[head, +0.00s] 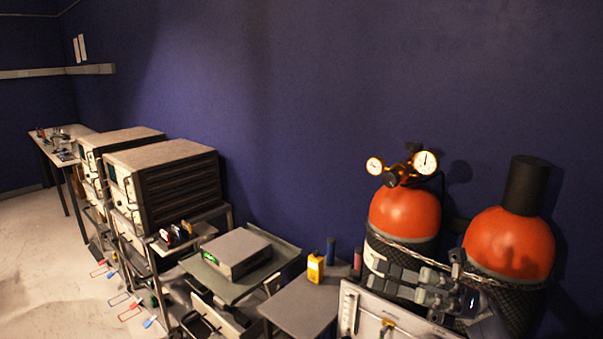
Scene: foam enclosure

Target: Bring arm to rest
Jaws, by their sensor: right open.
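My right gripper (380,273) is at the lower right of the head view, in front of the gas cylinders. Its grey fingers point left and are apart, with nothing seen between them. Its arm comes in from the lower right. From this view I cannot tell whether it touches the cylinder behind it. My left gripper is not in view.
Two orange-topped cylinders, left (404,213) and right (509,243), stand chained by the blue wall. A small table (303,309) holds a yellow object (315,268). Left of it are a grey box (237,252) and racked instruments (165,182). The floor (50,260) at left is mostly clear.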

